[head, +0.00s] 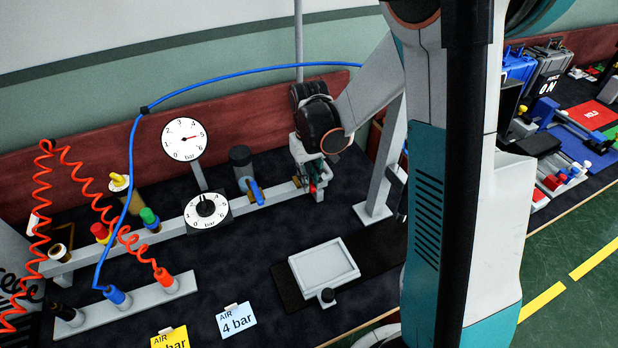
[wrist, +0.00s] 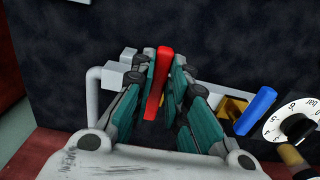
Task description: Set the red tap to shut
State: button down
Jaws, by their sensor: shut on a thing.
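The red tap's handle (wrist: 158,85) stands between the fingers of my gripper (wrist: 159,82) in the wrist view, with a finger pad close on each side. The handle points lengthwise, up and down in that view. In the head view my gripper (head: 318,182) is at the right end of the grey rail, and only a small bit of the red handle (head: 313,188) shows beside it. The tap's body is mostly hidden behind the fingers. My gripper is shut on the red handle.
A blue tap (head: 256,191) sits on the rail (head: 225,206) left of my gripper. A dial knob (head: 208,211) and pressure gauge (head: 184,139) are further left. A blue hose (head: 225,75) arches behind. A grey tray (head: 324,270) stands in front.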

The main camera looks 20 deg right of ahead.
jog(key=c, duration=1.6)
grip_release()
jog(key=shift+o, duration=0.2)
notch_tip(320, 180, up, 12)
jog(key=s+a+r+t, duration=0.2)
jog(key=s+r+t, duration=0.1)
jog(key=s, duration=0.5)
jog(key=s+a+r+t, duration=0.2)
jog(key=s+r+t, duration=0.1)
jog(key=s, duration=0.6)
jog(key=shift+s+a+r+t, duration=0.25)
jog(key=shift+a+t, duration=0.1)
jog(key=shift+t, duration=0.25)
